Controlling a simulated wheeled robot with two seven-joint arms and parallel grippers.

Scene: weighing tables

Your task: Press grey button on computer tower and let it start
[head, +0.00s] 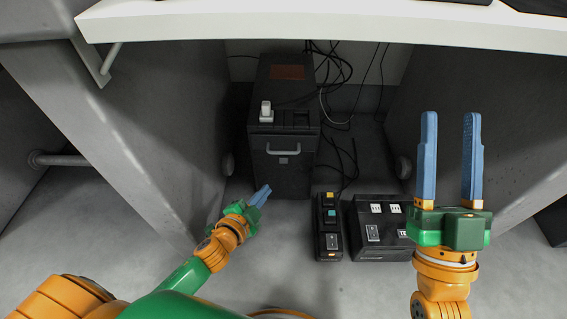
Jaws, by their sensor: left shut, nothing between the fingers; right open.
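The black computer tower (284,172) stands upright on the floor under the white desk. A grey handle runs across the upper part of its front face, with a small grey button (283,160) just below it. A white block-like part (266,112) sits on its top. My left gripper (266,189) is shut and empty, with its blue fingers in front of the tower's lower left front, below and left of the button. I cannot tell whether the fingertips touch the tower. My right gripper (450,115) is open and empty at the right, away from the tower.
A black power strip (328,240) and a black box with sockets (381,245) lie on the floor right of the tower. Dark cables (335,65) hang behind it. The white desk edge (330,27) is above; grey panels (125,140) stand on both sides.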

